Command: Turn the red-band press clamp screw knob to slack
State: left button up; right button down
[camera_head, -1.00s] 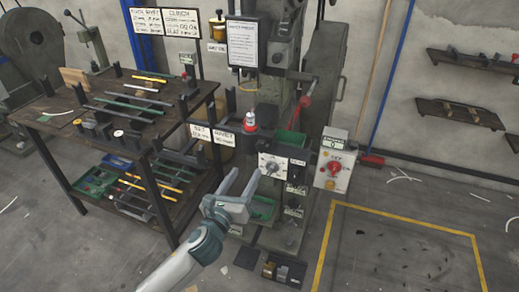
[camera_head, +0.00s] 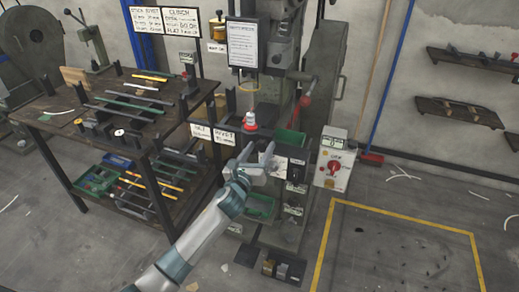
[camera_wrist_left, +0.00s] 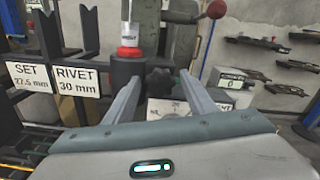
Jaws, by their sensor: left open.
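The press (camera_head: 290,75) stands at the centre. A red-banded part (camera_head: 250,120) sits on its dark post, and it also shows in the wrist view (camera_wrist_left: 130,50). A pale dial plate is on the press front; its right part (camera_head: 281,166) shows beside my left gripper (camera_head: 260,152), and its top (camera_wrist_left: 170,107) shows between the fingers in the wrist view. My left gripper is open, with its fingers pointing at the press front just below the red band. I cannot tell whether it touches anything.
A control box (camera_head: 335,165) with a red knob stands right of the dial plate. SET and RIVET signs (camera_head: 212,134) are close to my gripper's left. A workbench (camera_head: 60,125) with rods is at left. A yellow-outlined floor area (camera_head: 400,213) lies at right.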

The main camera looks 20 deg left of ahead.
pick_arm(q)
jog(key=shift+c, duration=0.9)
jog(key=c, duration=0.9)
jog(key=shift+o, duration=0.2)
pick_arm(e)
jog(key=shift+s+d, duration=0.1)
jog(key=shift+d, duration=0.45)
jog(key=shift+a, duration=0.1)
